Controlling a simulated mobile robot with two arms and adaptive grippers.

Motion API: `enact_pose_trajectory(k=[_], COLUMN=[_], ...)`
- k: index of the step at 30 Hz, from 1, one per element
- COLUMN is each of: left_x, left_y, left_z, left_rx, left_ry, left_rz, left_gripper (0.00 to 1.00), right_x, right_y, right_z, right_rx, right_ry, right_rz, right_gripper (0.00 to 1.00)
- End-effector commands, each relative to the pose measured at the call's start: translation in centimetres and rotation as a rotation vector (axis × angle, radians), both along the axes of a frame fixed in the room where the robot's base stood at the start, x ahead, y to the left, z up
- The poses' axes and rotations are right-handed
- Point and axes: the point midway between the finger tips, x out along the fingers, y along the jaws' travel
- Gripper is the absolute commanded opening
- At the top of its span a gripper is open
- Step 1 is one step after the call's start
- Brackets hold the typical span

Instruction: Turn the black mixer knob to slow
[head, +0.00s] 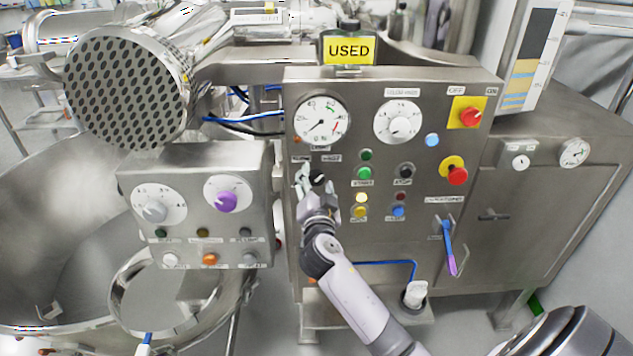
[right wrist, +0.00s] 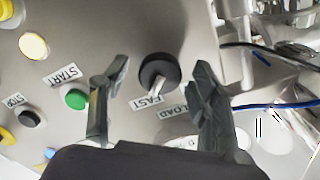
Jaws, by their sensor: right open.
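The black mixer knob (right wrist: 158,72) sits on the steel control panel, with a light pointer on it aimed toward the FAST label (right wrist: 152,103) in the right wrist view. In the head view the knob (head: 318,177) is partly covered by my right gripper (head: 313,186), below the SLOW (head: 301,158) and FAST (head: 331,158) labels. My right gripper (right wrist: 157,82) is open, one finger on each side of the knob. Gaps show between the fingers and the knob; I cannot tell how deep the fingertips reach. My left gripper is not in view.
The green START button (head: 364,173) and black STOP button (head: 406,171) are right of the knob. A pressure gauge (head: 321,119) is above. A separate box with a purple knob (head: 227,201) stands left. A blue-purple lever (head: 448,246) protrudes at lower right.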

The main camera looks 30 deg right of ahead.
Motion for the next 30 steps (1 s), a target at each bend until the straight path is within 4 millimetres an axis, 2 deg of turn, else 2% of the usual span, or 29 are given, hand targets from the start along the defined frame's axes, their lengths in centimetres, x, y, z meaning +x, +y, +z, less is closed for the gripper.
enact_pose_trajectory(k=[2,23,30], left_x=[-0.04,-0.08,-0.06], left_y=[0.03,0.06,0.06], left_z=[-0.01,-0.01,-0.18], left_rx=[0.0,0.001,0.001], left_ry=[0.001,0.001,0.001], left_rz=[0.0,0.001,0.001], left_gripper=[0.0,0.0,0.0], right_x=[-0.01,-0.04,-0.05], right_y=[0.02,0.03,0.04], right_z=[0.01,0.0,-0.06], right_rx=[0.0,0.0,-0.018], right_ry=[0.0,0.0,0.011], right_rz=[0.0,0.0,0.0], right_gripper=[0.55,0.08,0.08])
